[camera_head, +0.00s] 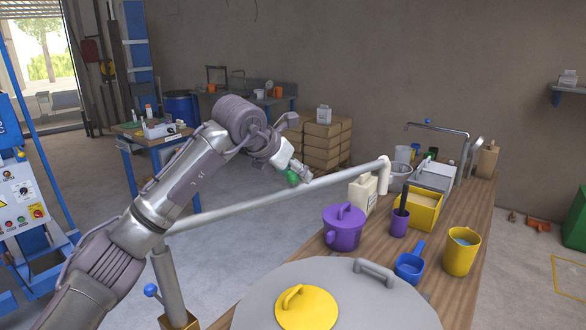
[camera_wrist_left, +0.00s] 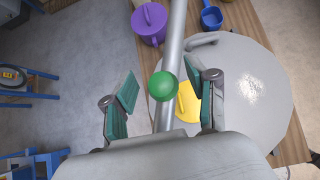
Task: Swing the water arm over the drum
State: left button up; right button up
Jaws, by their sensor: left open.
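The water arm (camera_head: 260,198) is a long grey pipe running from an upright post (camera_head: 168,280) at lower left to a downturned pale end (camera_head: 384,176) over the bench. A green ball knob (camera_head: 292,177) sits on it. My left gripper (camera_head: 297,170) is open at the knob. In the left wrist view, the green knob (camera_wrist_left: 163,86) lies between the spread fingers (camera_wrist_left: 160,72), with gaps on both sides. The wide grey round top (camera_head: 350,285), apparently the drum's, has a yellow cap (camera_head: 306,308) and a grey handle. The pipe passes to its far side. My right gripper is not in view.
The wooden bench (camera_head: 440,255) holds a purple jug (camera_head: 343,228), a white canister (camera_head: 362,194), a yellow box (camera_head: 424,208), a blue scoop (camera_head: 410,266) and a yellow beaker (camera_head: 461,252). A blue-handled valve (camera_head: 151,290) is on the post. A blue control cabinet (camera_head: 22,205) stands left.

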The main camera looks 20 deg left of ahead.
pick_arm(q)
grip_shut()
dwell(0.3)
